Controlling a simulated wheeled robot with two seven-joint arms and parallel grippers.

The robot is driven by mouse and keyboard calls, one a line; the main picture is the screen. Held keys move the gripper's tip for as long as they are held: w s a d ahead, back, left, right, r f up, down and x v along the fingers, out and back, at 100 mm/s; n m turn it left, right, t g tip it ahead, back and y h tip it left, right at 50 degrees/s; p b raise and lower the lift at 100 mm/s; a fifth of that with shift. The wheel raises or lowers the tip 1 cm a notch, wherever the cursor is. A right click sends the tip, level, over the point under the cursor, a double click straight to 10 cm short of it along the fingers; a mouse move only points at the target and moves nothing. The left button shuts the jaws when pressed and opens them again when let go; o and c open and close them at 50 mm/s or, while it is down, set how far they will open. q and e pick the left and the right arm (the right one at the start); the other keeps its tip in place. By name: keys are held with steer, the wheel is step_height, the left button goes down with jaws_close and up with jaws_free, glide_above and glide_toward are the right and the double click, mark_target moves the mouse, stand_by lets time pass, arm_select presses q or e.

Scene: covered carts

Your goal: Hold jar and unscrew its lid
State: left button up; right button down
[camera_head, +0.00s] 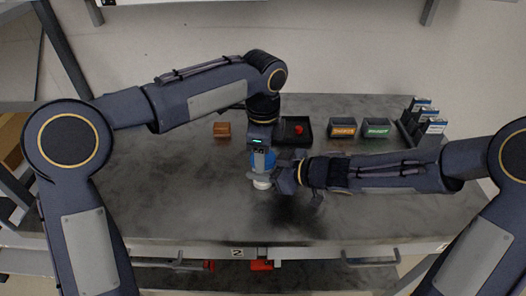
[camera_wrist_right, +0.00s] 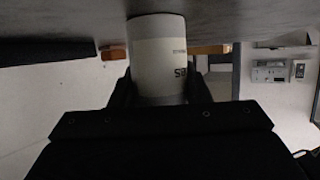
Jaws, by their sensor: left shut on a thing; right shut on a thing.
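The jar (camera_head: 262,183) is a small pale cylinder near the middle of the dark table. In the right wrist view its cream side with dark print (camera_wrist_right: 160,50) fills the space between my fingers. My right gripper (camera_head: 276,181) comes in from the right and is shut on the jar's body; its two fingers (camera_wrist_right: 160,92) lie on either side of it. My left gripper (camera_head: 262,168) points down from above, shut at the jar's top. The lid is hidden by the left gripper, and I cannot tell whether it has turned.
Behind the jar stand a brown block (camera_head: 222,129), a black tray (camera_head: 297,140) with a red thing, two labelled bins (camera_head: 343,132) (camera_head: 376,132) and a rack of blue-and-white boxes (camera_head: 420,118). The table's left part (camera_head: 165,185) is clear. Red items (camera_head: 262,265) lie below the front edge.

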arm_select(q)
steer(key=o, duration=1.1)
steer(key=shift+c, duration=0.2)
steer(key=shift+r, duration=2.3)
arm_select(e)
steer(key=c, duration=0.7)
jaws_free()
